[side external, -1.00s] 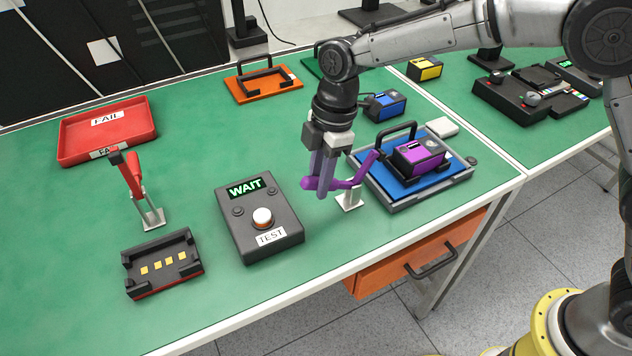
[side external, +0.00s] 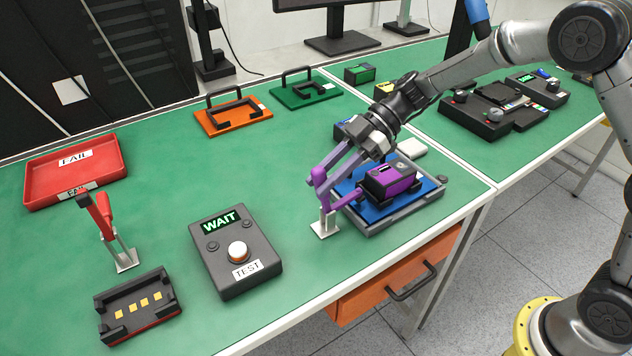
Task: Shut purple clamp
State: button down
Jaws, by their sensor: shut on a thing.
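The purple clamp (side external: 322,192) stands on a small pale bracket at the left side of a blue plate (side external: 425,187). Its handle is raised, and its arm reaches right, low towards the purple box (side external: 393,179) on that plate. I cannot tell whether the arm's tip touches the box. My gripper (side external: 325,169) comes in tilted from the upper right and is shut on the upper part of the clamp's handle. The gripper and wrist hide the back of the blue plate and part of the purple box.
A grey tester (side external: 222,270) reading WAIT stands left of the clamp. A red clamp (side external: 104,215) and a black cradle (side external: 113,316) are farther left, with a red FAIL tray (side external: 35,188) behind. Orange (side external: 205,124) and green (side external: 318,100) plates lie at the back.

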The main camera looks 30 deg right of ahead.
jog(key=shift+d+y, duration=0.45)
jog(key=shift+y, duration=0.25)
jog(key=c, duration=0.7)
grip_release()
jog(key=v, duration=1.4)
